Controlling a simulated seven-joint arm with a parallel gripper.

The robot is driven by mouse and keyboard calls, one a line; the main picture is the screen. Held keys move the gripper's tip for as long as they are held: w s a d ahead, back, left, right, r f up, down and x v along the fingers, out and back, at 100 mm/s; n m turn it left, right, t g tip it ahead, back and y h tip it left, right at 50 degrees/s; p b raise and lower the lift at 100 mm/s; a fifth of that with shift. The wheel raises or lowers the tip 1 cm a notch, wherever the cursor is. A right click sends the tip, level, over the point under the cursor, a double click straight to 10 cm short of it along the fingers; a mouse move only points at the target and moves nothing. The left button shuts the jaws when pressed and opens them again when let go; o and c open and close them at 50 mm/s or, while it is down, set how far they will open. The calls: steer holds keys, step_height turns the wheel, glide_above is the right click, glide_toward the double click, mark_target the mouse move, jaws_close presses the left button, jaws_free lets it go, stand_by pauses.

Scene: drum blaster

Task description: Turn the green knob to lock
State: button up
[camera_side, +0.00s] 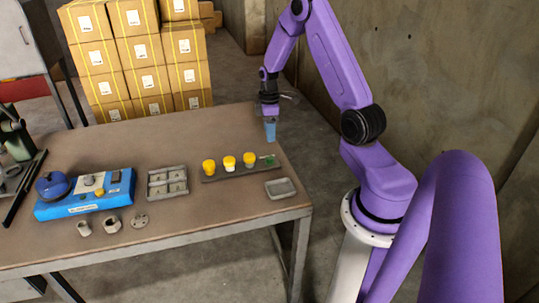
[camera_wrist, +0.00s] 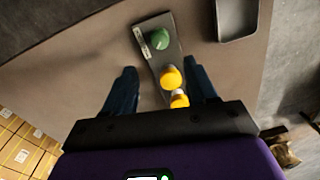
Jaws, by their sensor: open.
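The green knob (camera_side: 270,160) sits at the right end of a dark strip (camera_side: 238,170) on the table, beside yellow knobs (camera_side: 229,162). In the wrist view the green knob (camera_wrist: 159,39) is at the far end of the strip, with a small pale label beside it. My gripper (camera_side: 270,135) is above the table's back right part, pointing down, behind the green knob in the side view. In the wrist view my gripper (camera_wrist: 162,85) is open and empty; the strip with its yellow knobs shows between the fingers, and the green knob lies beyond the fingertips, apart from them.
A grey tray (camera_side: 281,188) lies near the table's right edge. A compartment tray (camera_side: 167,182), a blue device (camera_side: 86,194) and loose metal parts (camera_side: 112,224) are to the left. Stacked boxes (camera_side: 137,60) stand behind the table. The table's back middle is clear.

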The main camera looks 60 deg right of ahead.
mark_target(270, 157)
step_height(270, 157, down, 10)
steer(key=shift+s+a+f, duration=0.1)
steer(key=shift+a+f, duration=0.05)
steer(key=shift+f, duration=0.1)
steer(key=shift+c, duration=0.3)
steer(key=c, duration=1)
